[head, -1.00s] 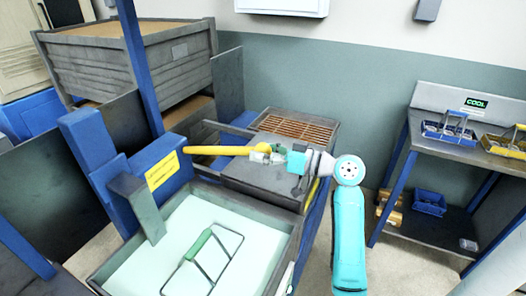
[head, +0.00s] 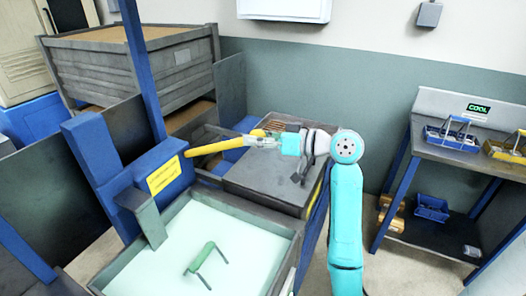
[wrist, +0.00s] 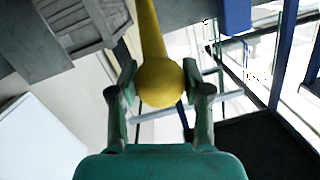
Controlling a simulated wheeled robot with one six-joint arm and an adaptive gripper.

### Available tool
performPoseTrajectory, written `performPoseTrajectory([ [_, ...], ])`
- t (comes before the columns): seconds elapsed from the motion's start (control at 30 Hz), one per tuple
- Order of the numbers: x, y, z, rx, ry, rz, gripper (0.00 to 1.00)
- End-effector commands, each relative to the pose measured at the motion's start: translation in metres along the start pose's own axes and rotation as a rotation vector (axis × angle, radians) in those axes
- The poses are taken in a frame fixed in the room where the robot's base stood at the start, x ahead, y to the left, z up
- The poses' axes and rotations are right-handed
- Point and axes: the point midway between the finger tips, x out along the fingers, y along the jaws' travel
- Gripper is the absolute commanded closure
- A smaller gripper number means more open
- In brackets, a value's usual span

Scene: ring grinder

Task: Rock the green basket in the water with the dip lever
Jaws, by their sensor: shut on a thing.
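The yellow dip lever (head: 219,144) sticks out to the right from the blue post with the yellow label, above the water tank. My gripper (head: 264,143) is at the lever's outer end. In the wrist view my gripper (wrist: 160,88) has its two fingers on either side of the lever's round yellow knob (wrist: 160,82) and is shut on it. The green basket (head: 205,257) is in the tank (head: 119,262); only its green handle grip and short lengths of wire show above the pale water (head: 180,235). Its body is hidden under the surface.
A dark bench top (head: 262,181) lies behind the tank, below my gripper. A rack (head: 462,150) at the right holds a blue basket (head: 452,134) and a yellow basket (head: 508,149) near a sign reading COOL. A large grey bin (head: 130,72) stands at the back left.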

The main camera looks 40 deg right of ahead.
Motion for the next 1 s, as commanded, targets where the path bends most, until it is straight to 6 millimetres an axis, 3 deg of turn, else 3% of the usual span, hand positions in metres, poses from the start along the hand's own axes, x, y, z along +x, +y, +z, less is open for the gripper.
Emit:
performPoseTrajectory([
  [0.1,0.011,-0.007,-0.026,-0.006,0.004,-0.002,1.00],
  [0.3,0.024,-0.012,-0.052,-0.002,0.004,-0.001,1.00],
  [0.73,0.028,-0.014,-0.061,-0.004,0.009,0.000,1.00],
  [0.77,0.028,-0.014,-0.061,-0.004,0.010,0.000,0.44],
  [0.8,0.028,-0.014,-0.061,-0.004,0.009,0.000,0.34],
  [0.83,0.028,-0.014,-0.060,-0.003,0.009,0.000,0.27],
  [1.0,0.027,-0.014,-0.059,-0.002,0.005,0.000,0.27],
])
